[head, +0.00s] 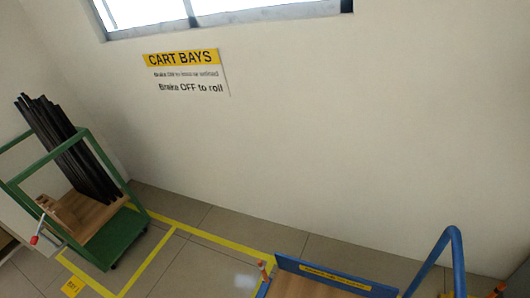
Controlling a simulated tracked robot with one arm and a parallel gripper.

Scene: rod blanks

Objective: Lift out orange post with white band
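A small orange upright piece (264,270) stands at the left corner of a blue cart (335,277), at the bottom of the head view. It seems to have a pale mark, but it is too small to tell whether this is a white band. Another orange piece (498,288) shows at the bottom right, cut off by the frame edge. My gripper is not in view.
A green cart (122,240) holding several long black rods (70,150) stands at the left, with a red-tipped lever (34,240). Yellow lines (222,241) mark the tiled floor. A CART BAYS sign (187,72) hangs on the wall. The blue cart has a raised tube handle (457,255).

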